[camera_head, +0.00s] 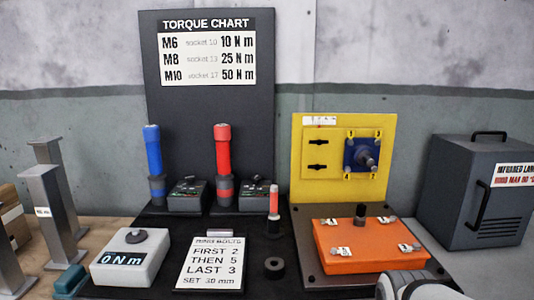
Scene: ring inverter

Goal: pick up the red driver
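A tall red driver (222,150) stands upright in a dark banded holder (223,192) in front of the torque chart board. A tall blue driver (153,150) stands upright to its left in a similar holder (157,190). A smaller red-topped tool (273,197) with a black lower part stands upright nearer the front. I cannot tell from its shape alone whether it is also a driver. A white rounded part at the bottom right edge looks like my arm. My gripper's fingers are not in view.
Dark boxes (188,196) stand beside the drivers. A grey "0 N m" box (130,262) and an instruction card (211,265) are in front. An orange plate (372,254) and yellow panel (312,185) are right. A grey cabinet (465,205) stands far right.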

